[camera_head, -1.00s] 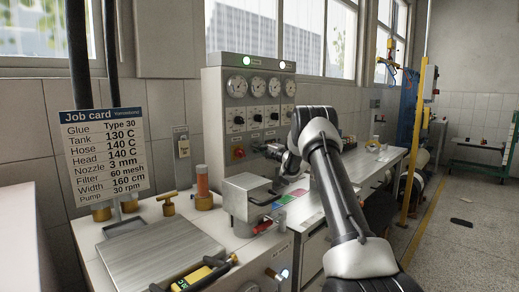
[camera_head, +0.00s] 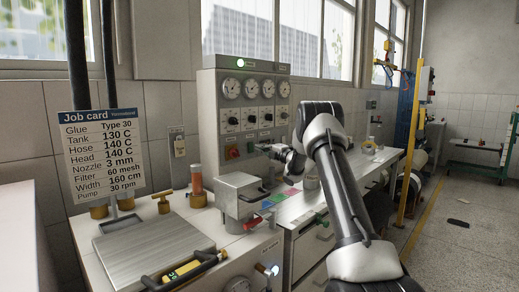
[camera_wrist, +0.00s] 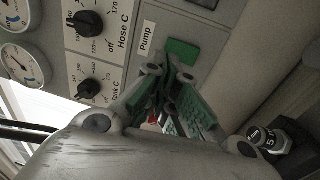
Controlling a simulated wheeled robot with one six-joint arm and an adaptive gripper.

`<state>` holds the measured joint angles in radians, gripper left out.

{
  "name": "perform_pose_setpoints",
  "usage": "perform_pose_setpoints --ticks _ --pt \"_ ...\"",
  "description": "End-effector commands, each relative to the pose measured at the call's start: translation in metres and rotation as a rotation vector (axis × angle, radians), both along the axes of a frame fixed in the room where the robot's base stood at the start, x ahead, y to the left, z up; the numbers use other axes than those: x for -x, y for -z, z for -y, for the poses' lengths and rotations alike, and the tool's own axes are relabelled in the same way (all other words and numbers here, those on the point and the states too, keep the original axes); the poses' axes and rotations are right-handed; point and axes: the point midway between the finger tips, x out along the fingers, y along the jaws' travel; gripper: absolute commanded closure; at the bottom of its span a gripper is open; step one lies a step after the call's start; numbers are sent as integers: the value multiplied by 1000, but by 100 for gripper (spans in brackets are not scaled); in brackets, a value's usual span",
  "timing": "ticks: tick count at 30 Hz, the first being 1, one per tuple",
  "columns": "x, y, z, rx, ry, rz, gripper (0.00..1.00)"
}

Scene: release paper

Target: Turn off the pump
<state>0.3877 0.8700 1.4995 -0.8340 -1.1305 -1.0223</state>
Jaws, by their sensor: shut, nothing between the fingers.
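The grey control panel (camera_head: 209,130) stands against the wall, with gauges and black knobs. In the wrist view, a green pump switch (camera_wrist: 182,49) sits beside the label "Pump" (camera_wrist: 146,37). It also shows small in the head view (camera_head: 250,147). My gripper (camera_head: 264,148) is shut and empty, reaching in from the right. In the wrist view its fingertips (camera_wrist: 170,68) overlap the lower edge of the green part and hide some of it. I cannot tell whether they touch it. One green lamp (camera_head: 240,62) glows on top of the panel.
A red-orange switch (camera_head: 232,152) is left of the green one. A grey box (camera_head: 238,190) on the bench (camera_head: 228,237) stands below the panel. The job card (camera_head: 104,150) is at left. Floor (camera_head: 455,245) at right is mostly clear.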

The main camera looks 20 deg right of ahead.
Motion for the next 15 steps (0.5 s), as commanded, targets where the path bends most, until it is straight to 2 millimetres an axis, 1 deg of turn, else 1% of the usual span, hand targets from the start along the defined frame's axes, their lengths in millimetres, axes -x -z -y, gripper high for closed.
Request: perform_pose_setpoints --ticks 10,15 --pt "49 -8 19 0 2 1 100" --pt "66 -9 24 1 -1 1 100"
